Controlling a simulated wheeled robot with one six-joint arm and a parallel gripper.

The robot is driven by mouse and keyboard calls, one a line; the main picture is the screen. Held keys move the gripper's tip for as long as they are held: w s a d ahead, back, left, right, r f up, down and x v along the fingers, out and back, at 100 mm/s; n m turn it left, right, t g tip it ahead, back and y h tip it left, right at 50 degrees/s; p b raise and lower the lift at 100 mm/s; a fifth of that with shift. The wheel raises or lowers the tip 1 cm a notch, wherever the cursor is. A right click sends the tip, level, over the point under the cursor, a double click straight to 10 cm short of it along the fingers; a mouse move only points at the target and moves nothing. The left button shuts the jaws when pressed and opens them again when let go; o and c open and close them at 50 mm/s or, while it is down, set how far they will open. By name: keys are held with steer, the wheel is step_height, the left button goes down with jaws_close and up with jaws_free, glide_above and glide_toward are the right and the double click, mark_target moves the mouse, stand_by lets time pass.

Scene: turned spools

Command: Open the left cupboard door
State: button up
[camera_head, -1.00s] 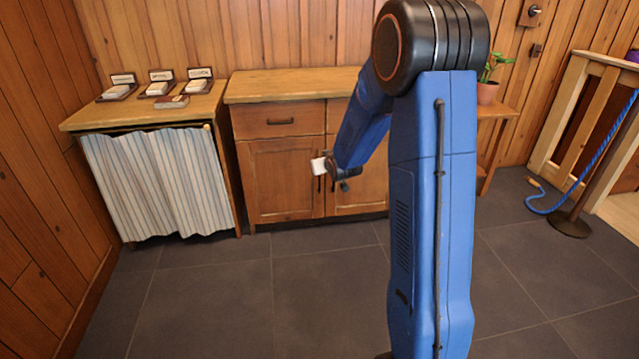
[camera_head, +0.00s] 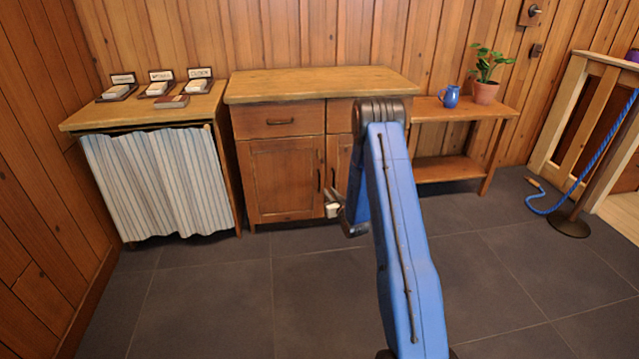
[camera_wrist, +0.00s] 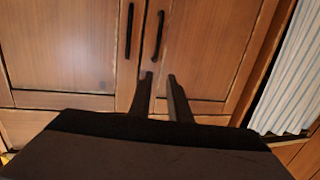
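The left cupboard door (camera_head: 282,180) is a brown wooden panel, closed flush, with a dark vertical handle (camera_head: 319,180) near its right edge. The right door (camera_head: 340,155) beside it is partly hidden by my arm. In the wrist view, which is turned over, the left door (camera_wrist: 215,50) is on the right and its handle (camera_wrist: 159,35) is above my fingertips. My gripper (camera_wrist: 161,76) is open and empty, its two dark fingers apart in front of the left door and short of the handle. In the head view my gripper (camera_head: 331,193) is small, low before the doors.
A drawer (camera_head: 280,120) sits above the left door. A curtained counter (camera_head: 155,180) with several small label boxes stands to the left. A low shelf (camera_head: 450,170) with a blue mug (camera_head: 450,96) and plant (camera_head: 486,75) stands right. The floor in front is clear.

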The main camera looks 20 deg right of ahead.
step_height(320, 180, down, 5)
steer(key=d, duration=0.1)
steer(key=shift+t, duration=0.4)
steer(key=w, duration=0.5)
steer(key=w+d, duration=0.1)
steer(key=w, duration=1)
steer(key=shift+w+d+r, duration=0.2)
steer(key=shift+d, duration=0.05)
jaws_close()
